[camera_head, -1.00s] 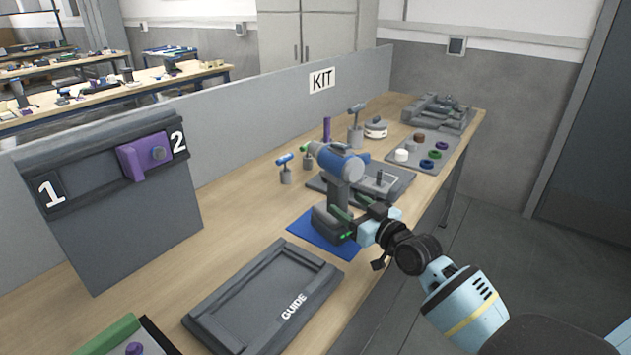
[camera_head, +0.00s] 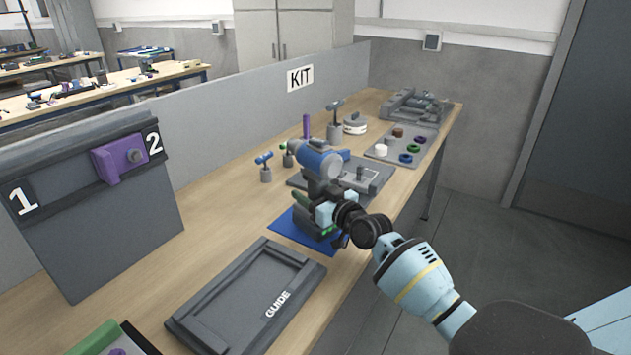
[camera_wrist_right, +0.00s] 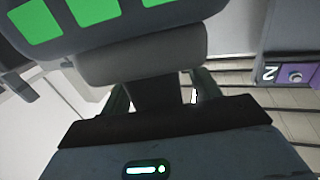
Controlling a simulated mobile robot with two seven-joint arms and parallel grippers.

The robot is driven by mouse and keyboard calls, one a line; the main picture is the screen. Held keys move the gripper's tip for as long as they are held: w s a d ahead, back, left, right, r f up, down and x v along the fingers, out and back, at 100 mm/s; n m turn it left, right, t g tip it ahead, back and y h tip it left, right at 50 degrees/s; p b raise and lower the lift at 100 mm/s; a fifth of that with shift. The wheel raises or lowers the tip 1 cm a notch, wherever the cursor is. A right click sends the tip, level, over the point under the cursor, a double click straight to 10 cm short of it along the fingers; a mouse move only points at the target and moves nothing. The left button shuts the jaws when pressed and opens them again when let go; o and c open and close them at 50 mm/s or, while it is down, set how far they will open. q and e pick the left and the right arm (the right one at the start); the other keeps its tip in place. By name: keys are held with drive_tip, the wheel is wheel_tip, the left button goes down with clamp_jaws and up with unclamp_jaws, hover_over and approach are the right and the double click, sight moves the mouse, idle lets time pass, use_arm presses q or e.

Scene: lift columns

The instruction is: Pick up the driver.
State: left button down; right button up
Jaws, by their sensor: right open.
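The driver (camera_head: 318,162) is a blue and grey power tool with a dark handle and a wide grey foot. It stands upright on a blue mat (camera_head: 288,228) near the table's front edge. My right gripper (camera_head: 314,212) is at the handle, just above the foot. In the right wrist view its open fingers (camera_wrist_right: 160,92) lie on either side of the dark handle (camera_wrist_right: 153,90). A grey part with green patches (camera_wrist_right: 95,12), seemingly the driver's foot, fills the top there. Contact with the handle cannot be told. My left gripper is not in view.
A grey GUIDE tray (camera_head: 250,300) lies in front of the mat. A numbered panel (camera_head: 115,225) stands at left. Bare tabletop (camera_head: 215,215) lies between.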

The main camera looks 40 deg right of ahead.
sight(311, 153)
drive_tip(key=shift+w, duration=0.25)
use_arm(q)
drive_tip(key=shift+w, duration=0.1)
